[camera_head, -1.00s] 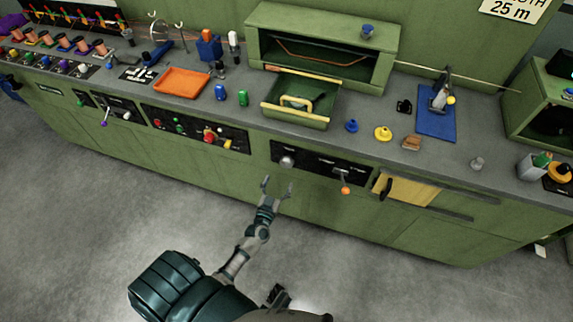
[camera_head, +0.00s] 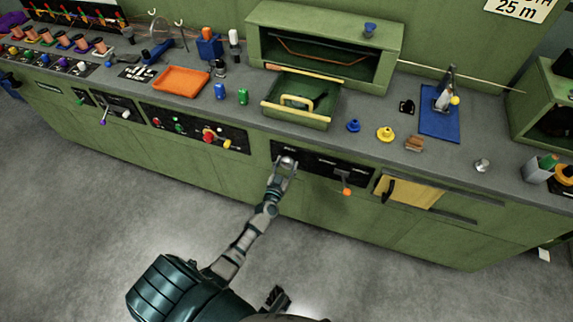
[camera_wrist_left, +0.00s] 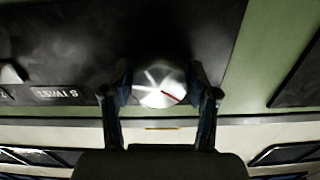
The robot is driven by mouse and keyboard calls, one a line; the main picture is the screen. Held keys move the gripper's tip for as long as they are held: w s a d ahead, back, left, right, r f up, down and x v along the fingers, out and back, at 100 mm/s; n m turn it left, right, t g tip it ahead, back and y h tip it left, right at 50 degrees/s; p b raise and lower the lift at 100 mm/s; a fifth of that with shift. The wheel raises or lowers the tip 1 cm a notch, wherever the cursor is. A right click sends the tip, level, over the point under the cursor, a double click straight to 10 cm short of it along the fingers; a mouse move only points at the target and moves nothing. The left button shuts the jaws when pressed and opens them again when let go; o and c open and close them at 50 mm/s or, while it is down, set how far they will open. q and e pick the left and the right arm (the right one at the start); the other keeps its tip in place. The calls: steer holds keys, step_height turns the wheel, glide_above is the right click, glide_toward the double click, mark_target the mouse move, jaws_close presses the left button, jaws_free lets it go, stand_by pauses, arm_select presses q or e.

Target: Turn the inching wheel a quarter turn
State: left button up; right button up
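The inching wheel (camera_head: 287,161) is a small silvery round knob on the black panel of the green bench. In the left wrist view the wheel (camera_wrist_left: 160,84) has a bright face with a red mark pointing to the lower right. My left gripper (camera_head: 284,168) is at the wheel. In the left wrist view its two fingers (camera_wrist_left: 160,92) stand on either side of the wheel, with narrow dark gaps, so it looks open around it; contact is not clear.
An orange-tipped lever (camera_head: 346,188) sticks out right of the wheel, before a yellow panel with a dark handle (camera_head: 388,190). Red and yellow controls (camera_head: 212,136) lie to the left. The floor before the bench is clear.

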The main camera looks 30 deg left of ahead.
arm_select(q)
steer(key=c, duration=0.4)
steer(key=shift+n, duration=2.9)
arm_select(e)
steer(key=shift+f, duration=0.6)
arm_select(q)
steer(key=o, duration=1.2)
